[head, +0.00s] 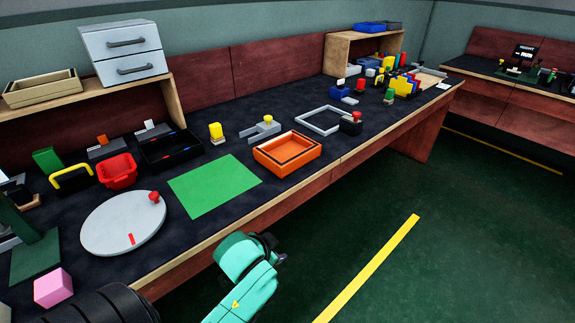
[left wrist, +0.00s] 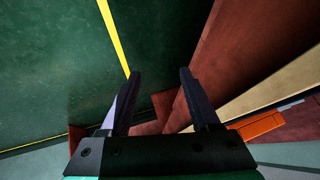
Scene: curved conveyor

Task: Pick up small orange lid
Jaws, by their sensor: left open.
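I cannot pick out a small orange lid for certain. An orange open box with a dark inner rim (head: 260,156) sits near the table's front edge, right of a green mat. A small orange piece (head: 102,139) stands upright on a grey block at the back left. An orange edge (left wrist: 262,125) shows at the right of the left wrist view. My left gripper (head: 281,258) is in front of the table edge, below and apart from the orange box. In the left wrist view its fingers (left wrist: 160,80) are apart with nothing between them. My right gripper is not in view.
A green mat (head: 214,186), a grey round plate with red knob (head: 115,228) and a red bin (head: 117,171) lie left of the orange box. A grey frame (head: 309,114) is behind it. The table's front edge (head: 226,230) is near my arm. The floor at right is clear.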

